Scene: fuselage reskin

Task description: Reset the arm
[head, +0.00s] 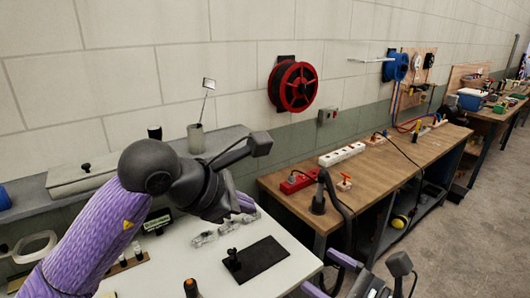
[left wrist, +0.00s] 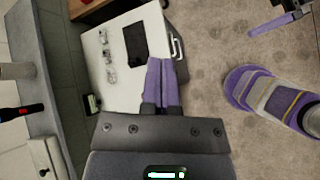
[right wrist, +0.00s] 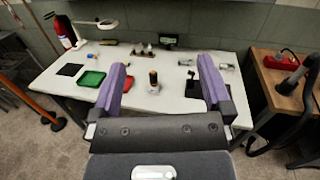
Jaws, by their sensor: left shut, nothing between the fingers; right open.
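My left arm, purple with dark joints, comes in from the left in the head view and reaches over the white table. Its gripper (head: 243,203) is above the table's far side, partly hidden by the wrist. In the left wrist view the left gripper's purple fingers (left wrist: 161,65) are together with nothing between them. My right gripper shows in the right wrist view (right wrist: 161,65) with its purple fingers wide apart and empty, facing the white table (right wrist: 225,112). In the head view only parts of the right arm show at the bottom right.
The white table bears a black mat (head: 265,257), clear goggles (head: 203,239), a green tray (right wrist: 91,79) and an orange-topped tool (right wrist: 153,80). A wooden bench (head: 290,202) with a red power strip (head: 298,182) stands to the right. A grey ledge (head: 30,203) runs along the wall.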

